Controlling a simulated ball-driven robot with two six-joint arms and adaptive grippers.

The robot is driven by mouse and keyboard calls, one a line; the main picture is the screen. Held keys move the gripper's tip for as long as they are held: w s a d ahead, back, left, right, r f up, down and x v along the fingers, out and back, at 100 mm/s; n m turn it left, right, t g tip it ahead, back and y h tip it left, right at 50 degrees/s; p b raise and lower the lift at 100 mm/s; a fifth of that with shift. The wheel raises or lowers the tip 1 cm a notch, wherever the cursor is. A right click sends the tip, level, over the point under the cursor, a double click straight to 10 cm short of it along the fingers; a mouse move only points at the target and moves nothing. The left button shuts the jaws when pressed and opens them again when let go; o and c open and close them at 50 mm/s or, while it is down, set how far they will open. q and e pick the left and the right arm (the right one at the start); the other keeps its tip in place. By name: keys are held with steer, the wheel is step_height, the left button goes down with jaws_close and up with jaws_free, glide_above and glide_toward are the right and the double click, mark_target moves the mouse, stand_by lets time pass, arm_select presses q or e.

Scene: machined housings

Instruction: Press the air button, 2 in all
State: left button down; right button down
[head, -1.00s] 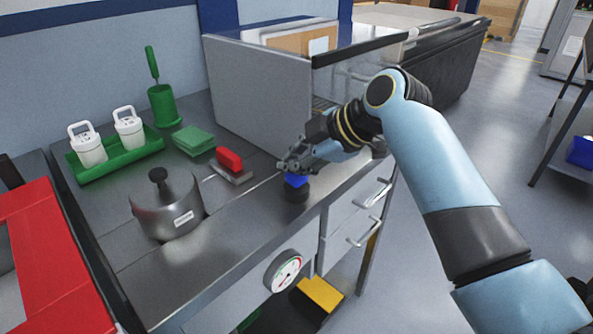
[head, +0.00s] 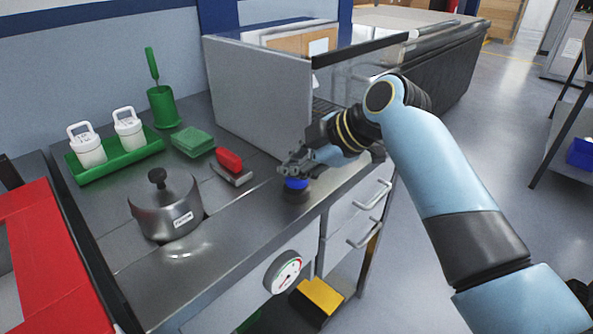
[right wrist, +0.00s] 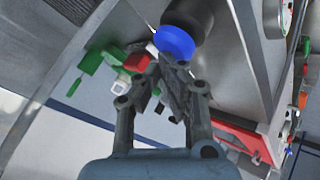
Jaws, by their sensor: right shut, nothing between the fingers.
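The air button is a blue cap (head: 296,183) on a dark round base (head: 297,194), near the front edge of the metal bench. In the right wrist view the blue cap (right wrist: 174,43) shows just beyond my fingertips. My right gripper (head: 291,171) is shut and empty, at the top of the blue cap. I cannot tell whether the fingertips touch it. The gripper partly covers the cap in the head view. My left gripper is not in view.
A steel pot (head: 168,206) with a black knob, a red-handled brush (head: 230,162) and green pads (head: 193,141) lie left of the button. A green tray (head: 115,158) holds two white containers. A gauge (head: 284,272) is on the bench front. A grey cabinet (head: 259,101) stands behind.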

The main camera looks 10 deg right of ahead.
mark_target(295, 179)
steer(key=shift+r+p, duration=1.15)
steer(key=shift+r, duration=0.05)
step_height(295, 179, up, 5)
steer(key=p, duration=0.4)
steer(key=shift+p, duration=0.35)
